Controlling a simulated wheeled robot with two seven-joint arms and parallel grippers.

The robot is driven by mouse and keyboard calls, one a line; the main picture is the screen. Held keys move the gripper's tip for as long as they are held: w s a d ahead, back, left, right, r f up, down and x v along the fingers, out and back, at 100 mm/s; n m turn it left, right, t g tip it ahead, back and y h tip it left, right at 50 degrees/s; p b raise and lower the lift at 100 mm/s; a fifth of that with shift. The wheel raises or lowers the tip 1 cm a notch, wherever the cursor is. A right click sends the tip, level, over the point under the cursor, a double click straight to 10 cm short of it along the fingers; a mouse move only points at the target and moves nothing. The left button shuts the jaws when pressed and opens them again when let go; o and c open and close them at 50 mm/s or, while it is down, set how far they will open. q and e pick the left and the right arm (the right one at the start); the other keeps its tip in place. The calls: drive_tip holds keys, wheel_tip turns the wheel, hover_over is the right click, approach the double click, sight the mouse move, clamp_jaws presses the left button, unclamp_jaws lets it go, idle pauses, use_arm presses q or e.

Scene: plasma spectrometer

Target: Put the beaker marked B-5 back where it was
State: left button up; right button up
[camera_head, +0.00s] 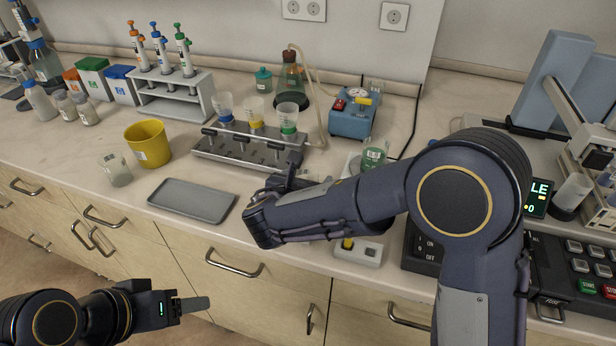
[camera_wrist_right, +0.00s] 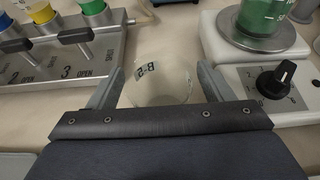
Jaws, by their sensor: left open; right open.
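A clear, empty-looking glass beaker (camera_wrist_right: 172,88) stands on the bench in the right wrist view. Its small label starts with "B-", but the digit is hard to read at this angle. My right gripper (camera_wrist_right: 158,82) is open, with one finger on each side of this beaker; I cannot tell whether they touch it. In the head view my right gripper (camera_head: 287,184) is in front of the filter rack and hides that beaker. Another clear beaker (camera_head: 116,170) stands at the left, its label unreadable. My left gripper (camera_head: 185,305) is open and empty, low in front of the drawers.
A grey tray (camera_head: 192,201) lies near the bench edge. A yellow container (camera_head: 148,144) stands behind it. The metal filter rack (camera_head: 248,150) holds several funnels. A green-filled beaker (camera_head: 374,154) stands on a stirrer with a dark knob (camera_wrist_right: 276,80), close to the right finger.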

drive_tip(key=v, duration=1.1)
use_arm(q)
drive_tip(key=shift+f, duration=0.15)
drive_tip(key=shift+s, duration=0.1)
use_arm(e)
drive_tip(key=shift+f, duration=0.1)
